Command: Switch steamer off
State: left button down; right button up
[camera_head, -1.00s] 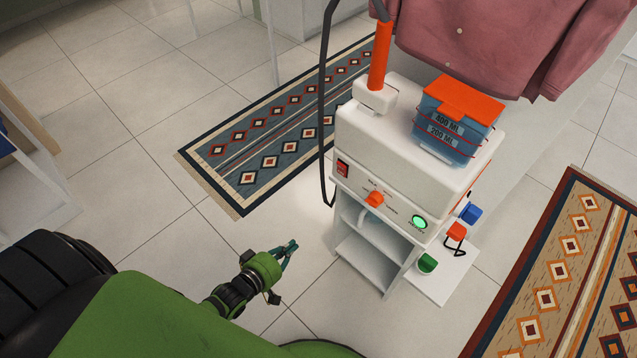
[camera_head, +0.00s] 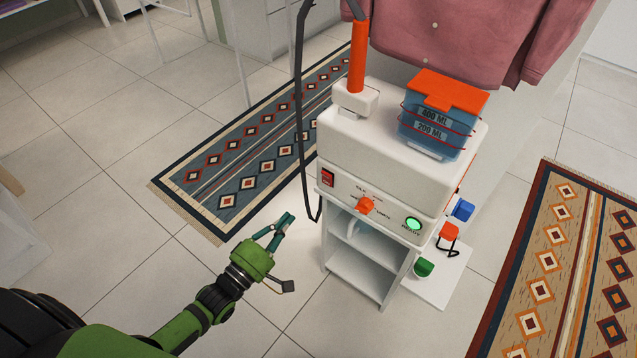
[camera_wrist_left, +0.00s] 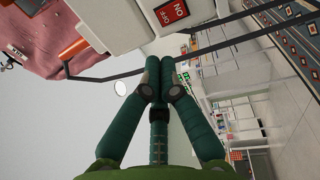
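The white steamer (camera_head: 345,143) stands on a white shelf stand, with a red rocker switch (camera_head: 328,177) at the left of its front panel. An orange knob (camera_head: 366,205) sits mid-panel and a round green light (camera_head: 413,224) glows at the right. In the left wrist view the switch (camera_wrist_left: 172,12) shows its ON and OFF marks at the top. My left gripper (camera_head: 288,217) is left of the stand, below the switch and apart from it. Its fingertips (camera_wrist_left: 165,80) meet with nothing between them. My right gripper is not in view.
A black hose (camera_head: 301,120) hangs at the steamer's left side, near my left gripper. An orange-lidded water tank (camera_head: 440,125) sits on top, and a pink garment (camera_head: 455,40) hangs behind. Patterned rugs (camera_head: 215,190) lie on either side. Tiled floor at left is clear.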

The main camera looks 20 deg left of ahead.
aim_at(326, 175)
pick_arm(q)
jog(key=x, duration=1.1)
jog(key=shift+w+d, duration=0.1)
jog(key=shift+w, duration=0.1)
jog(key=shift+w+d+r, duration=0.1)
jog(key=shift+w+d, duration=0.1)
jog(key=shift+w, duration=0.35)
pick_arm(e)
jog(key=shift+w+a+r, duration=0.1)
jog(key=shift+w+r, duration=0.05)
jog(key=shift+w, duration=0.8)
